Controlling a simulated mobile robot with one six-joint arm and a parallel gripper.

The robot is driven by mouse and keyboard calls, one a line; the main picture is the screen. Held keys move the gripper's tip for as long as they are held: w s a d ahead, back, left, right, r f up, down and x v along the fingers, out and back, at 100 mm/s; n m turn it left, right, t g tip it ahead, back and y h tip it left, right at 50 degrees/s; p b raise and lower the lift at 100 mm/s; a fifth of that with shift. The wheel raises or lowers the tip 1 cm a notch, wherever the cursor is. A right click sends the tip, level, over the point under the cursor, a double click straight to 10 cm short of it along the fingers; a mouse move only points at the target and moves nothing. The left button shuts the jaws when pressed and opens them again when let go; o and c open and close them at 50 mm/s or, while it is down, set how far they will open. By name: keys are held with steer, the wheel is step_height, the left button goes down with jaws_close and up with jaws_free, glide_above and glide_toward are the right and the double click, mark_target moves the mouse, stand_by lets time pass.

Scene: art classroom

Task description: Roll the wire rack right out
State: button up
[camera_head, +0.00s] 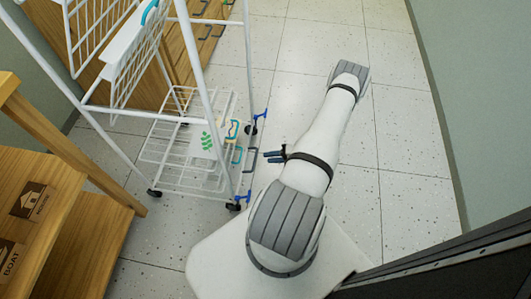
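The white wire rack (190,190) stands on dark wheels at the left centre of the head view. It has a low wire shelf, tall white posts and wire baskets at the top. Blue fittings and a curved handle-like piece (248,158) are on its right side. My gripper (267,157) has two dark blue fingers pointing left, towards that side. The fingers are a little apart with nothing seen between them. The fingertips look close to the rack's right side, with a small gap in the picture; their height relative to it is unclear.
A white item with a green mark (207,138) sits on the low shelf. Wooden drawers (185,45) stand behind the rack. A wooden shelf unit (50,215) with labels is close at left. Speckled floor (400,140) is clear to the right, up to a green-grey wall (470,90).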

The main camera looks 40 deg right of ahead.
steer(key=shift+s+d+r, duration=0.15)
steer(key=shift+s+d, duration=0.1)
steer(key=shift+s, duration=0.2)
stand_by(0.5)
